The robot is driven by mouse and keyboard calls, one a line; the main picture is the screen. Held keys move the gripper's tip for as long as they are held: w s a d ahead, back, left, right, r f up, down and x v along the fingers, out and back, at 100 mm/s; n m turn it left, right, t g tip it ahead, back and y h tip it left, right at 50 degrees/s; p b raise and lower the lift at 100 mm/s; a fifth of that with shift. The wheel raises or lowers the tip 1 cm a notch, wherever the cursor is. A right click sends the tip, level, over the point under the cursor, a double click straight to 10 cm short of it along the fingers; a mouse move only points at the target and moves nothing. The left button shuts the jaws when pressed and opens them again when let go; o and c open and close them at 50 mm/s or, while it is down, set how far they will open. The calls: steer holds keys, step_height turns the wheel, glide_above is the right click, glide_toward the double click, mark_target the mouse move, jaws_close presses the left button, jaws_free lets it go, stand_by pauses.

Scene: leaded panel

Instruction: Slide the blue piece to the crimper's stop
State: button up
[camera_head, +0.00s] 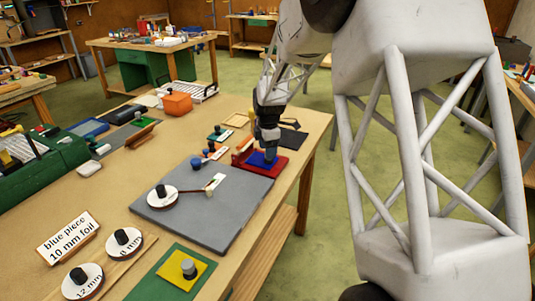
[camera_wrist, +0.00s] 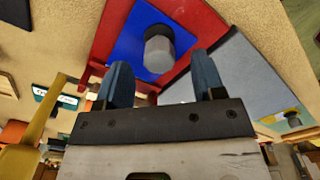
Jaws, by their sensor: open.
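The blue piece (camera_head: 257,159) is a flat plate lying in a red tray (camera_head: 276,171) at the far right corner of the grey board. In the wrist view, the blue piece (camera_wrist: 128,37) carries an upright grey knob (camera_wrist: 159,48) and sits against the red walls (camera_wrist: 204,22). My gripper (camera_head: 267,152) is low over the blue piece. In the wrist view, my gripper (camera_wrist: 162,78) has its two blue fingers apart, with the knob showing just beyond the gap between them. I cannot tell which part is the crimper's stop.
The grey board (camera_head: 203,225) holds a white disc with a black knob (camera_head: 161,194) and a rod. A card (camera_head: 68,237) reads "blue piece 10 mm foil". More discs (camera_head: 83,280) and a yellow piece (camera_head: 181,276) on green lie in front. A green machine (camera_head: 50,170) stands left.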

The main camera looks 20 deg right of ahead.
steer(key=shift+r, duration=2.55)
steer(key=shift+s+a+r, duration=0.1)
steer(key=shift+s+r, duration=0.2)
steer(key=shift+s, duration=0.05)
steer(key=s+a+r+m, duration=0.2)
steer(key=s+r+m, duration=0.1)
steer(key=s, duration=0.4)
steer(key=s+a+r+m+t, duration=0.1)
steer(key=s+a+r+m, duration=0.2)
steer(key=s, duration=0.4)
steer(key=s+a+r+m, duration=0.1)
steer(key=s+r+m, duration=0.25)
steer(key=s, duration=0.35)
steer(key=s+a+m+t, duration=0.1)
steer(key=s+a+m, duration=0.2)
steer(key=s, duration=1.9)
steer(key=m, duration=0.5)
steer(key=shift+s+a+m+t, duration=0.25)
steer(key=shift+a+m+t, duration=0.05)
steer(key=shift+m, duration=0.05)
